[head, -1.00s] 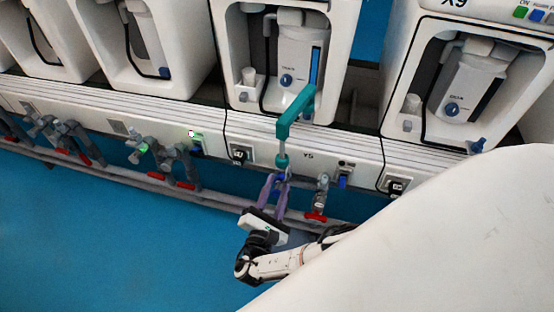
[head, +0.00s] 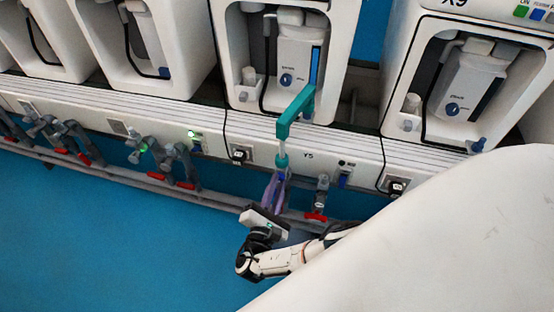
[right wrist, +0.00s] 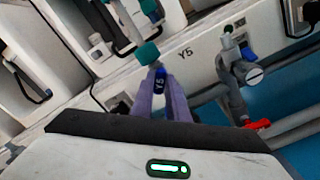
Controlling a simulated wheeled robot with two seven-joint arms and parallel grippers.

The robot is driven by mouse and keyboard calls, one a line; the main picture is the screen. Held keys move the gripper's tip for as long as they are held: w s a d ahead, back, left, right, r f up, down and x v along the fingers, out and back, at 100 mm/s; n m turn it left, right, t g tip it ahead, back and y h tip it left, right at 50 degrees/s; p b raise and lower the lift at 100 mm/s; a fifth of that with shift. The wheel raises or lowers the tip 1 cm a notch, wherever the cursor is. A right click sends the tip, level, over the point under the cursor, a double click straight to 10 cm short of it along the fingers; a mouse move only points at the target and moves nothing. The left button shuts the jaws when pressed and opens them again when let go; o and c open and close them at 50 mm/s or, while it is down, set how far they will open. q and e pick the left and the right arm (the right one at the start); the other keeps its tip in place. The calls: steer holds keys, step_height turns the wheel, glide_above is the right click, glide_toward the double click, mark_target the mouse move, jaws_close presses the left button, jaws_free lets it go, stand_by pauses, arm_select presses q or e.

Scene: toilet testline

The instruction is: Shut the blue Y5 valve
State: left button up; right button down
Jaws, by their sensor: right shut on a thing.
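A teal pipe (head: 296,110) rises above the valve and ends over the station. The Y5 label (right wrist: 185,54) is on the white panel right of the valve. My left gripper is not in view.
To the right of the gripper stands a grey valve with a red handle (head: 316,217), and a blue fitting (right wrist: 248,54) shows near it. Grey pipes (head: 220,195) run along the front below the panel. The blue floor in front is clear.

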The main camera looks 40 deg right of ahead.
steer(key=m, duration=0.1)
steer(key=m+b, duration=0.1)
steer(key=shift+s+d+f+m, duration=0.1)
steer(key=shift+f+m, duration=0.05)
steer(key=shift+m, duration=0.25)
steer(key=m+b, duration=0.1)
steer(key=m, duration=0.1)
steer(key=shift+f+m, duration=0.1)
steer(key=shift+m, duration=0.3)
steer(key=shift+m+b, duration=0.6)
steer(key=shift+m, duration=0.6)
steer(key=shift+m+b, duration=0.4)
steer(key=shift+m, duration=0.4)
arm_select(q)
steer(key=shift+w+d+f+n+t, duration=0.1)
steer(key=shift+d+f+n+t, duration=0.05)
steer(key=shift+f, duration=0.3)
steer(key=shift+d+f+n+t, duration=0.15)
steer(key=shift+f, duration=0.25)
arm_select(e)
steer(key=shift+m, duration=0.4)
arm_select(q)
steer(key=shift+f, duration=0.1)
arm_select(e)
steer(key=c, duration=1.7)
jaws_free()
